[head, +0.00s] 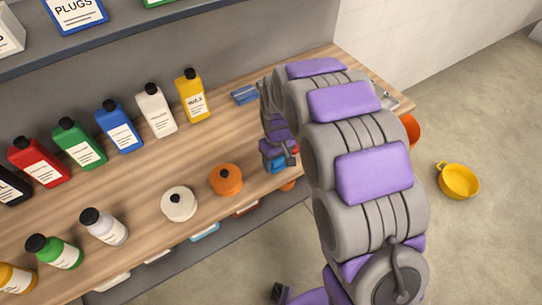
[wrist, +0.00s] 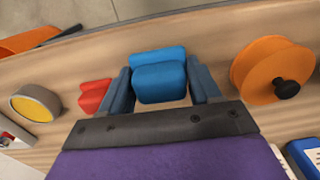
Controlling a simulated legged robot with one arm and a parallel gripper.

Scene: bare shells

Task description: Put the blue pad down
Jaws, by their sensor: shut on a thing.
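The blue pad (wrist: 160,82) is a soft-looking block between the two fingers of my gripper (wrist: 162,88) in the wrist view. The fingers press on its left and right sides. In the head view, my gripper (head: 279,150) is by the front edge of the wooden bench (head: 225,135), right of the orange lidded pot, and a bit of the blue pad (head: 275,164) shows below it. My arm hides part of this area. I cannot tell whether the pad touches the bench top.
The orange pot (head: 226,180) also shows close right of my gripper in the wrist view (wrist: 265,72). A red item (wrist: 94,96) lies just left of the left finger. A blue item (head: 246,94) lies farther back. Several bottles (head: 118,128) line the back. A yellow pan (head: 458,181) is on the floor.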

